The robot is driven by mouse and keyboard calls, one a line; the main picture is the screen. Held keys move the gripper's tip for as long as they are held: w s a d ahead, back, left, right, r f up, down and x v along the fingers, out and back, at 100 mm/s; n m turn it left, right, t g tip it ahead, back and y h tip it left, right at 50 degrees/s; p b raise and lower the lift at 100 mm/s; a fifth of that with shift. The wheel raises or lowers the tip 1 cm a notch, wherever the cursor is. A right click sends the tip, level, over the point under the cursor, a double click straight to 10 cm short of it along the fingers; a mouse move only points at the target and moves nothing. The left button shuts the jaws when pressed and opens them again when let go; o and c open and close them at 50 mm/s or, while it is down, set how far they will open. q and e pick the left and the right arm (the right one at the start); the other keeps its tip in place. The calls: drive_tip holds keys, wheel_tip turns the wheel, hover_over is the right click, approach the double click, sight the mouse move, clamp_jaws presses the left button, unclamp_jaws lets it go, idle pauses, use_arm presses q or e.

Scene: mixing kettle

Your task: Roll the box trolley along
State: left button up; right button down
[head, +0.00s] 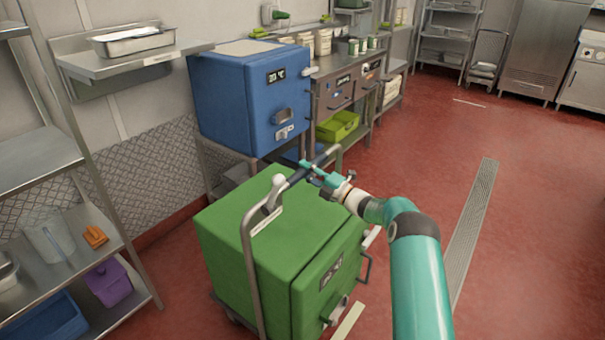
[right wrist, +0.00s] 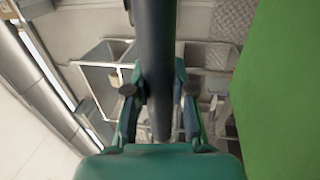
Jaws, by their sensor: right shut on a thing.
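The box trolley is a green box (head: 275,235) on a low wheeled frame, standing on the red floor at the lower middle of the head view. Its metal push handle (head: 249,255) rises over the top, with a dark grip bar (head: 290,183). My right gripper (head: 318,172) is closed around that bar, above the box. In the right wrist view the dark bar (right wrist: 157,60) runs between the two fingers (right wrist: 158,103), and the green side (right wrist: 275,85) shows at the right. Most of the wheels are hidden. My left gripper is not in view.
A blue box (head: 235,100) on a stand is close behind the trolley. A metal shelf rack (head: 50,190) stands at the left. A counter (head: 345,85) runs along the back wall. The red floor (head: 540,200) is clear at the right, with a drain grate (head: 470,225) in it.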

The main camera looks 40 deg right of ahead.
drive_tip(key=c, duration=1.4)
unclamp_jaws()
drive_tip(key=shift+s+f, duration=0.15)
drive_tip(key=shift+s, duration=0.05)
drive_tip(key=shift+c, duration=0.2)
drive_tip(key=o, duration=0.5)
drive_tip(key=shift+w+f, duration=0.1)
drive_tip(key=shift+w, duration=0.05)
drive_tip(key=shift+c, duration=0.2)
drive_tip(key=v, duration=1.2)
